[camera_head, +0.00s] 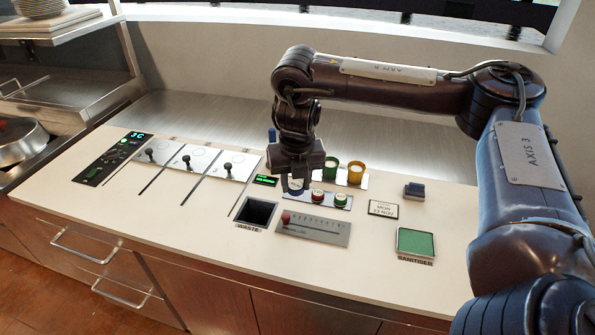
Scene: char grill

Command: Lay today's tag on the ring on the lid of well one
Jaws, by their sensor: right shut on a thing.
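My right gripper (291,176) comes down over the left end of a small grey tag tray (347,206). It is shut on a blue-and-white tag (296,187), partly hidden by the fingers, at the tray; I cannot tell whether the tag is clear of it. A red tag (318,196) and a green tag (341,199) sit on the tray to the right. Three steel well lids (164,142) with black knobs lie to the left, with faint rings; their numbers are not readable. A sign (383,209) seems to read MON 23 NOV. My left gripper is not in view.
The waste opening (257,213) and a slider panel with a red knob (285,218) lie in front of the tray. Green (330,171) and amber (356,173) cups stand behind it. A green sanitiser pad (416,243) and a blue block (414,190) are at right.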

